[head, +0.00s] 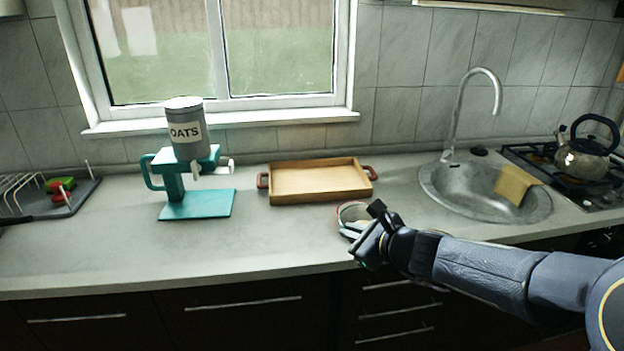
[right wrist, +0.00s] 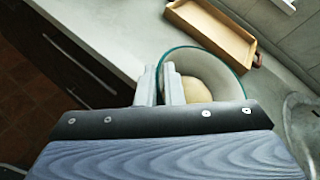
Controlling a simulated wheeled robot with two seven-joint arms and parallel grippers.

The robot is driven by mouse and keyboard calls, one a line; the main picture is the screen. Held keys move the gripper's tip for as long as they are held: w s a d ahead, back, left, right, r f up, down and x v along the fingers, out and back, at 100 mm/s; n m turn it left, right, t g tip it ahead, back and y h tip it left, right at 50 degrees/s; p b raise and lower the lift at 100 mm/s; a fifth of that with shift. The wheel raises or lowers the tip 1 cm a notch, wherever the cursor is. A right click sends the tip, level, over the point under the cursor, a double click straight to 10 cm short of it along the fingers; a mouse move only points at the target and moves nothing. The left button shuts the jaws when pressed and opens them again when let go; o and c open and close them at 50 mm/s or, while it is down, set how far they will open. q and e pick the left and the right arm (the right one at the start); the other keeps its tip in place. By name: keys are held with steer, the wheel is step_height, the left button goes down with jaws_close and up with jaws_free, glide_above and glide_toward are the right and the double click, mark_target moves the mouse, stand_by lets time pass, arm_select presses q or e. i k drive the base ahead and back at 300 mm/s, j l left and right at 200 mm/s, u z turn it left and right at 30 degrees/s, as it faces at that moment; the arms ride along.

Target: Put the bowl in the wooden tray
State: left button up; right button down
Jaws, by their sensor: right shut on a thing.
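The bowl (head: 349,211) has a teal rim and is partly hidden behind my right gripper (head: 350,231) in the head view. In the right wrist view the bowl (right wrist: 228,68) shows its teal rim and a tan inside. The fingers of my right gripper (right wrist: 160,84) are shut on the bowl's near rim. I cannot tell whether the bowl touches the counter. The wooden tray (head: 318,181) lies empty on the counter behind the bowl, to its left, with brown handles at both ends. It also shows in the right wrist view (right wrist: 213,30). My left gripper is out of view.
A teal stand (head: 196,204) bearing a grey oats canister (head: 184,128) is left of the tray. The sink (head: 470,200) with a yellow cloth (head: 514,184), and a hob with a kettle (head: 588,157), are at right. A dish rack (head: 45,198) is far left.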

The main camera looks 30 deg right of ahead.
mark_target(317, 182)
steer(key=i, duration=1.25)
steer(key=j, duration=0.05)
